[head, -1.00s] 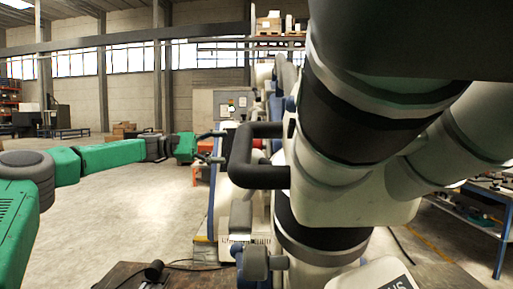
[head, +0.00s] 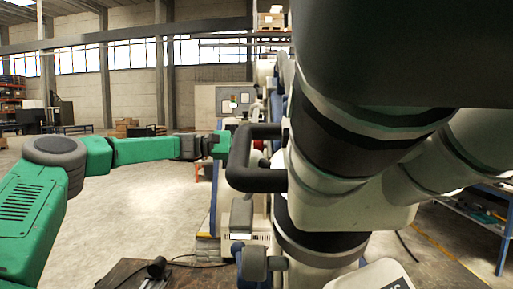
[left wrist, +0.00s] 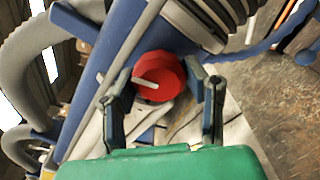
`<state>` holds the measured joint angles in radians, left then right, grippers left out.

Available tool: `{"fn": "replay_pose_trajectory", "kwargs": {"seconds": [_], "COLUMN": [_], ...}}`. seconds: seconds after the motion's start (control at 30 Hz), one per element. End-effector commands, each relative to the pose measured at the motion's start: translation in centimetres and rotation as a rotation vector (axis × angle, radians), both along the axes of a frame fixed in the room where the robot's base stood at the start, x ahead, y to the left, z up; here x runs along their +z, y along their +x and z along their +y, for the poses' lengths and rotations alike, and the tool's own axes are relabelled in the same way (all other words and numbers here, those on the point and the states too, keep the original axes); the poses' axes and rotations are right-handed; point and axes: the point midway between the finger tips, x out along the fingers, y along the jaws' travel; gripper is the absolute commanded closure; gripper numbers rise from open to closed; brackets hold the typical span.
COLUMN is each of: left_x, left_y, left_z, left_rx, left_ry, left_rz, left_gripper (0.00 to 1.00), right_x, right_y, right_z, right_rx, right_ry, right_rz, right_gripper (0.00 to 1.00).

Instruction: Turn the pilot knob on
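The red knob (left wrist: 158,77) with a pale pointer bar shows in the left wrist view, mounted by a blue beam. I take it for the pilot knob. My left gripper (left wrist: 160,88) is open, with one finger on each side of the knob; I cannot tell whether either finger touches it. In the head view my green left arm reaches in from the left, and its gripper is mostly hidden behind a black handle. A small red patch (head: 256,144) shows through that handle, perhaps the knob. My right gripper is not in view.
Open concrete floor (head: 130,215) lies at the left. A blue workbench (head: 480,215) stands at the right.

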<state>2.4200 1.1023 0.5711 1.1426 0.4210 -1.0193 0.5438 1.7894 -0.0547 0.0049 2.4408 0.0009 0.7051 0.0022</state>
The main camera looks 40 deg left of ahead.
Motion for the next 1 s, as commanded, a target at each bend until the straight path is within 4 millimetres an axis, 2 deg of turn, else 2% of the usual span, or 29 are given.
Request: {"fn": "replay_pose_trajectory", "kwargs": {"seconds": [0.07,0.27,0.47,1.0], "left_x": [0.1,0.2,0.4,1.0], "left_y": [0.0,0.0,0.0,0.2], "left_z": [-0.2,-0.3,-0.5,-0.6], "left_rx": [-0.001,-0.004,-0.008,-0.007], "left_ry": [0.001,-0.001,-0.031,-0.306], "left_rz": [-0.001,0.003,0.040,0.367], "left_gripper": [0.88,0.88,0.88,0.87], "right_x": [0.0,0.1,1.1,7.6], "right_y": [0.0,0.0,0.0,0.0], "right_z": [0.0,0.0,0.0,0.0], "right_rx": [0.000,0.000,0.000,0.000], "right_ry": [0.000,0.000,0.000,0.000], "right_rz": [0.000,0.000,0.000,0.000], "right_gripper": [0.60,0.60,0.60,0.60]}}
